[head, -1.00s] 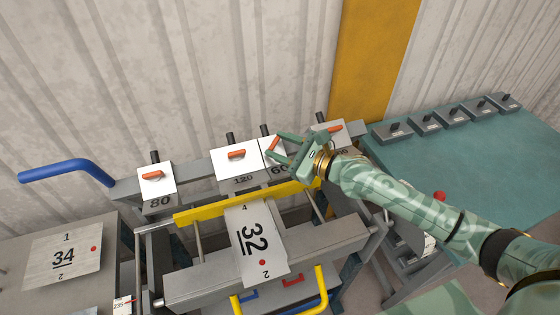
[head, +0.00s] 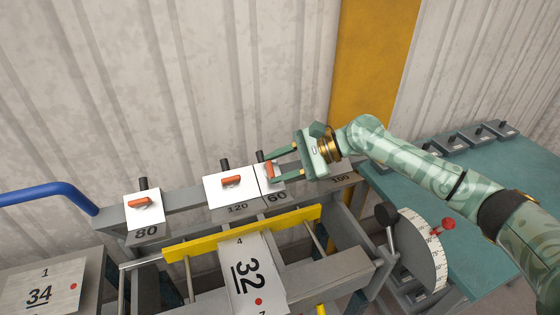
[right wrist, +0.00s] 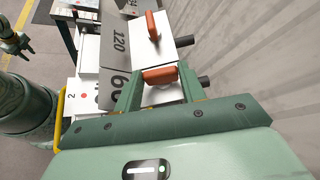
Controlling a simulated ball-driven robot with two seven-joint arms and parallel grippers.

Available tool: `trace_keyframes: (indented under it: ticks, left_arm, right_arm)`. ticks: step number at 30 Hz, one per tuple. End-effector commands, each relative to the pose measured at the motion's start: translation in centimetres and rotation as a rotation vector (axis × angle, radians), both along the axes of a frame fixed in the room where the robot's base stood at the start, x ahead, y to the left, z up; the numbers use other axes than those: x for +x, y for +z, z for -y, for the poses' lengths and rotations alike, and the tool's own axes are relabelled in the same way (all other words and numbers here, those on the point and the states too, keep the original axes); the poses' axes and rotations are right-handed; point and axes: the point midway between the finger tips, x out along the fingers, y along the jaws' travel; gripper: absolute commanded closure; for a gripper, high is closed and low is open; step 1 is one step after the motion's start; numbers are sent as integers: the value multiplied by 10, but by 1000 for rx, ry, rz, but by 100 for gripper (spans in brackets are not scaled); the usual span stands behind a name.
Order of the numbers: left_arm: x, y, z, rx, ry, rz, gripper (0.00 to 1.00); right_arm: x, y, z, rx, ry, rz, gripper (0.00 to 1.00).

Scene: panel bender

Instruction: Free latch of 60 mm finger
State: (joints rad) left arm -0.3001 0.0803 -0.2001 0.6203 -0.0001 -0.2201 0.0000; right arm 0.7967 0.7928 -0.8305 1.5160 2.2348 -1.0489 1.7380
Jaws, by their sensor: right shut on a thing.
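The 60 mm finger (head: 266,185) is a narrow white block with an orange latch (head: 269,171), standing on the beam between the 120 finger (head: 231,190) and the 100 label (head: 341,180). My right gripper (head: 277,166) reaches it from the right and is shut on that latch. In the right wrist view the orange latch (right wrist: 160,76) lies crosswise between the two fingertips, with part of the "60" label (right wrist: 117,86) hidden by a finger.
The 80 finger (head: 145,213) stands further left with its own orange latch. A blue handle (head: 50,197) is at left, a dial (head: 420,245) at right.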

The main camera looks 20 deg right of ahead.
Motion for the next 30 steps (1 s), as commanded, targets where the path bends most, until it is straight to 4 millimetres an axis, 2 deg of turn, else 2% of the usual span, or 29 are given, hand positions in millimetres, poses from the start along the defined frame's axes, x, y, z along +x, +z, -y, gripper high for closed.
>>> trace_keyframes:
  ticks: [6, 20, 21, 23, 30]
  left_arm:
    - [1, 8, 0, 0, 0, 1, 64]
    - [1, 8, 0, 0, 0, 1, 64]
    - [1, 8, 0, 0, 0, 1, 64]
    - [1, 8, 0, 0, 0, 1, 64]
    - [1, 8, 0, -1, 0, 2, 64]
  right_arm:
    - [0, 0, 0, -27, 43, 0, 83]
    - [0, -1, 0, -34, 52, 0, 83]
    - [0, -1, 0, -33, 52, -1, 52]
    - [0, -1, 0, -33, 52, -1, 38]
    - [1, 0, 0, -32, 51, 0, 38]
